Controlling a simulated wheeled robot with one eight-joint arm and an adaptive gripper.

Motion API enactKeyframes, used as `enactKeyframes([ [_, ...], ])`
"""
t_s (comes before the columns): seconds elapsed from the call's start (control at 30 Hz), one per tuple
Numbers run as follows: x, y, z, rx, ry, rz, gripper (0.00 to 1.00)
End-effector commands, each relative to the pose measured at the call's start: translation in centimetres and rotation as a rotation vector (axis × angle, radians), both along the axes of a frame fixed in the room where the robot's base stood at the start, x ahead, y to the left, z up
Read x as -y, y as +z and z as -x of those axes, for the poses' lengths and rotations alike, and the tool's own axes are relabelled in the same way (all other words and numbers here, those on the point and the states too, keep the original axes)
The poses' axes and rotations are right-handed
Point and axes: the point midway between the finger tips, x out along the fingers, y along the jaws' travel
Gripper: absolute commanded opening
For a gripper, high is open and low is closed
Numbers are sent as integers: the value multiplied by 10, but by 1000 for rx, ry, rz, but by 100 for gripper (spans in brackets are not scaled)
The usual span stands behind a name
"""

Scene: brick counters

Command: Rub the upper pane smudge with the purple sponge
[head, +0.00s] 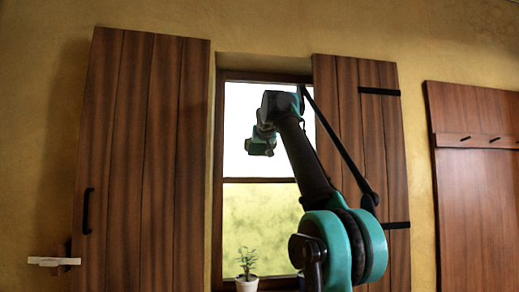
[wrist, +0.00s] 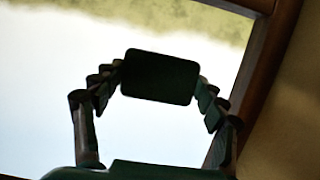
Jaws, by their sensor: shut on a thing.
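The upper pane (head: 240,110) of the window is bright white in the head view. My gripper (head: 260,147) is in front of its lower part, with my arm across its right side. In the wrist view my gripper (wrist: 162,80) is shut on a dark rounded block, likely the sponge (wrist: 160,76). The block is in shadow and its purple colour does not show. Bright glass (wrist: 50,75) lies behind it; I cannot tell whether the block touches the pane. I cannot make out a smudge in either view.
Wooden shutters stand open at the left (head: 140,150) and right (head: 365,140) of the window. A potted plant (head: 247,284) stands at the bottom, before the yellow-green lower pane (head: 250,215). A white shelf-like piece (head: 52,261) juts out at lower left. A wooden panel (head: 478,200) hangs at far right.

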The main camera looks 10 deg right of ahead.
Motion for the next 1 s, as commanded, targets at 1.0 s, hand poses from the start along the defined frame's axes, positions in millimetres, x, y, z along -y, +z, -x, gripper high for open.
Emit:
enactKeyframes([
  [1.0, 0, 0, -9, 0, 0, 0, 49],
])
